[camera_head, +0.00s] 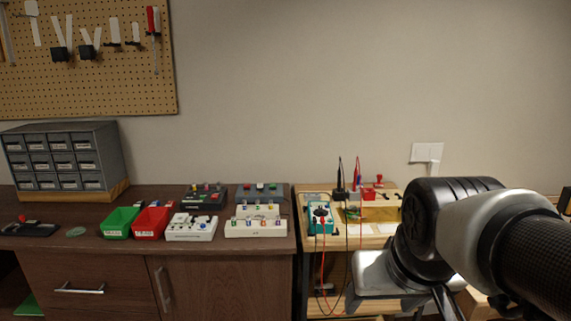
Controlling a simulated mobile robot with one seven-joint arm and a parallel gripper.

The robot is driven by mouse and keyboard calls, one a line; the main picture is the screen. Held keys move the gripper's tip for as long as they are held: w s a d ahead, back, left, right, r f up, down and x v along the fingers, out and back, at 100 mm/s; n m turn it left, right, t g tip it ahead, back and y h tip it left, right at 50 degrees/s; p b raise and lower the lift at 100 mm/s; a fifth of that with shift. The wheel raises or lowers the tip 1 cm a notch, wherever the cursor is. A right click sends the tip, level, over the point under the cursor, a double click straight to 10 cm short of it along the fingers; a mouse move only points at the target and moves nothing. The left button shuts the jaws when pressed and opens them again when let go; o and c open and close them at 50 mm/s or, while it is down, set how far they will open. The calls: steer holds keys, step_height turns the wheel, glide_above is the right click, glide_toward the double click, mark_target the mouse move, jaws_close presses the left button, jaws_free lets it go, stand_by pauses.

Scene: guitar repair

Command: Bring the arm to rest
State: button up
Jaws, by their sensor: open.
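My arm comes in from the right edge, with a dark round joint and a pale grey link. It bends over the right end of the light wooden bench (378,242). My gripper (440,301) is only partly seen below the arm, near the bottom of the view. Its jaws are open, and I see nothing held in them. The lower part is cut off by the picture's edge.
A dark wooden cabinet (215,282) on the left carries a drawer unit (62,160), a green bin (120,223), a red bin (152,222) and several pedals. A teal box (320,218) with probe leads stands on the bench, close to my arm.

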steer(key=s+r+p, duration=0.2)
steer(key=s, duration=0.3)
step_height(320, 180, up, 21)
steer(key=p, duration=2.1)
steer(key=shift+w+a, duration=0.2)
steer(key=shift+a, duration=0.15)
